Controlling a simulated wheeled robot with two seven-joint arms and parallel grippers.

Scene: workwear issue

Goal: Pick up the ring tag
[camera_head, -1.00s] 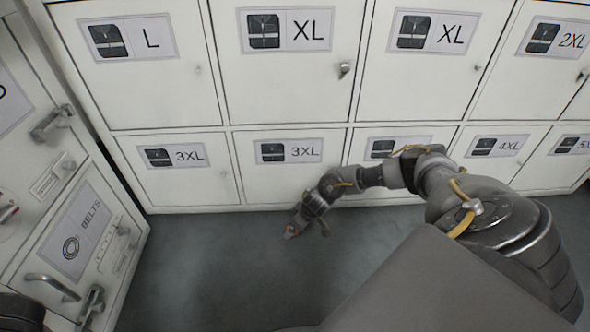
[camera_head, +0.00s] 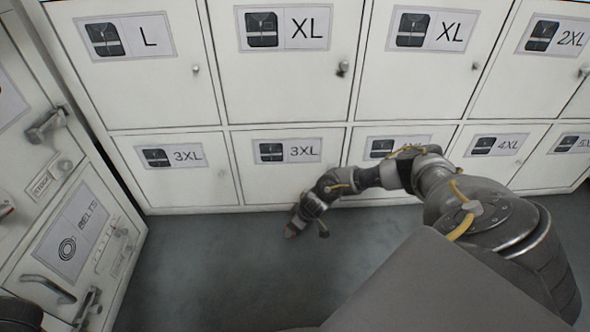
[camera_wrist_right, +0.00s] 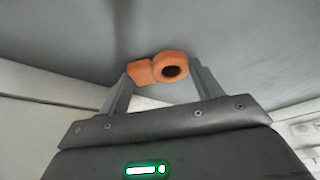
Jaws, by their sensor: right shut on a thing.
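The ring tag (camera_wrist_right: 142,72) is a small orange piece with a round hole at one end. In the right wrist view it sits between the fingertips of my right gripper (camera_wrist_right: 161,74), which is shut on it. In the head view my right gripper (camera_head: 293,231) is low, near the grey floor in front of the lower lockers. Only a small reddish bit of the tag shows there. Whether the tag still touches the floor is hard to tell.
White lockers with size labels, such as the 3XL door (camera_head: 290,165), stand just behind my right gripper. A cabinet with a BELTS label (camera_head: 75,232) and protruding handles stands at the left. The grey floor (camera_head: 220,270) between them is clear.

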